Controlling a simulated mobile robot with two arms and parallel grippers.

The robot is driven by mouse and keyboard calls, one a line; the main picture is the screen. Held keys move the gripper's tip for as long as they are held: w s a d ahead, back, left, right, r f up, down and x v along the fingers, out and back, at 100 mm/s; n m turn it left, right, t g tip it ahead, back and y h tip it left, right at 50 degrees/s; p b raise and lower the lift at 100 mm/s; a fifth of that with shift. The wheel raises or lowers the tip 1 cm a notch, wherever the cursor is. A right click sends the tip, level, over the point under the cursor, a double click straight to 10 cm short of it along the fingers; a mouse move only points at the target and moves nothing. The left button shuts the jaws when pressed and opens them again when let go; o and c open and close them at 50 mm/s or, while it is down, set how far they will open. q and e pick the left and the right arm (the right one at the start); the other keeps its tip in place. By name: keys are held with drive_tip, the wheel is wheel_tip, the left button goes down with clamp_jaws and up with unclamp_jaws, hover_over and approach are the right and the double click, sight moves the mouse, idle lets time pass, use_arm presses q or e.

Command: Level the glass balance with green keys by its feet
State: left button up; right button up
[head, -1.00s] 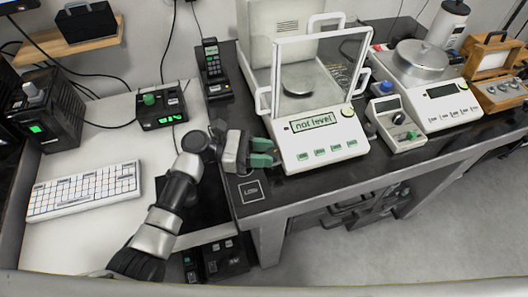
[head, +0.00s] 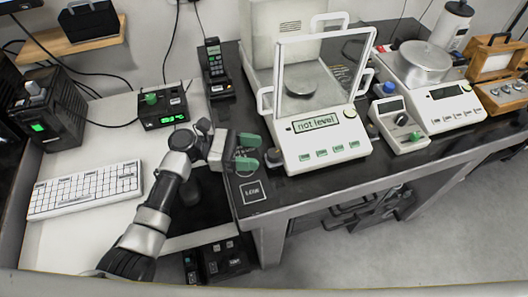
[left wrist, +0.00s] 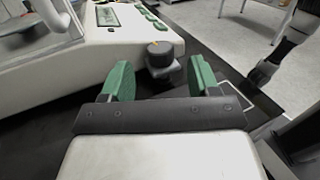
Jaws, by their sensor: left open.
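The glass balance (head: 322,157) with green keys stands on the dark table, its glass chamber above a white base. Its display (head: 315,122) reads "not level". A round black foot knob (left wrist: 160,55) with a small yellow mark sticks out beside the white base in the left wrist view. My left gripper (head: 250,152) is open at the left of the balance, its green fingers pointing toward it. In the left wrist view the fingers (left wrist: 160,80) stand apart, with the knob ahead between them and nothing held. My right gripper is not in view.
A second balance (head: 440,95) with a metal pan and a small white device (head: 398,125) stand to the right. A black handset (head: 214,65) stands behind my left gripper. A keyboard (head: 85,190) lies on the white desk at left. A label card (head: 252,192) lies near the table's front edge.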

use_arm(q)
drive_tip(key=a, duration=0.7)
drive_tip(key=shift+w+a+b, duration=0.1)
drive_tip(key=shift+w+b, duration=0.15)
drive_tip(key=shift+b, duration=0.05)
